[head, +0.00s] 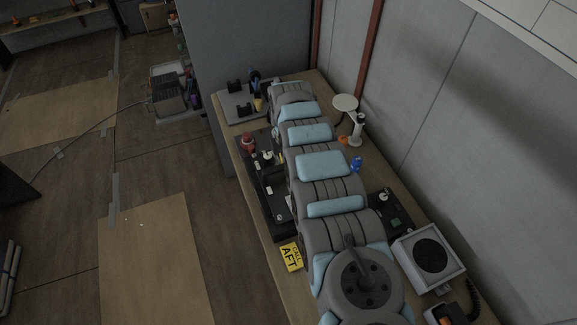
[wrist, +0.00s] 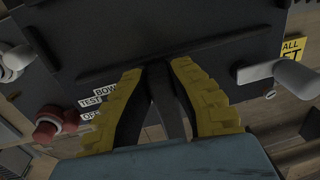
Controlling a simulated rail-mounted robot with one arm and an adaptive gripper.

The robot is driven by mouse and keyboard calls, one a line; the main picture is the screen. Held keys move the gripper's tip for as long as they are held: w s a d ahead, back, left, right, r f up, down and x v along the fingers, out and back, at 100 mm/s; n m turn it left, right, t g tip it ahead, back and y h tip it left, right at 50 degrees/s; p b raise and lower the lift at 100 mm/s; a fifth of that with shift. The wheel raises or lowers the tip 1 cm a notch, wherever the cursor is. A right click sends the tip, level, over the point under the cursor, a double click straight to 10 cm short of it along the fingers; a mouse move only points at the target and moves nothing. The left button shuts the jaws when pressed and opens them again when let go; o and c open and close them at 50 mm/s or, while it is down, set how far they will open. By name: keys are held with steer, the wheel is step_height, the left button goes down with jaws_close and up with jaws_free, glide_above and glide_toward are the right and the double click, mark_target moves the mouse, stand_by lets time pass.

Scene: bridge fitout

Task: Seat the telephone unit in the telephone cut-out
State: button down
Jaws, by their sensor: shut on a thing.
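In the wrist view my gripper (wrist: 160,72) has its yellow-and-black fingers shut at the tips on a dark piece between them. The fingers hide most of that piece, and I cannot tell for sure that it is the telephone unit. The fingertips are over a dark console panel (wrist: 130,30), with a long dark bar (wrist: 215,48) just beyond them. In the head view the dark console (head: 275,195) lies on the bench, left of my arm. My arm hides the gripper there. I cannot make out the telephone cut-out.
A red knob (wrist: 55,122) and white lever (wrist: 285,75) stand near the fingers. A yellow CALL AFT plate (head: 291,257) is at the bench's front edge.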

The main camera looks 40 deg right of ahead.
steer(key=shift+f+b, duration=0.85)
steer(key=shift+f, duration=0.25)
steer(key=c, duration=1)
jaws_free()
steer(key=shift+c, duration=0.2)
steer(key=shift+r, duration=0.1)
step_height(320, 180, up, 12)
steer(key=w, duration=0.1)
steer(key=shift+d, duration=0.3)
steer(key=shift+w, duration=0.15)
stand_by(0.5)
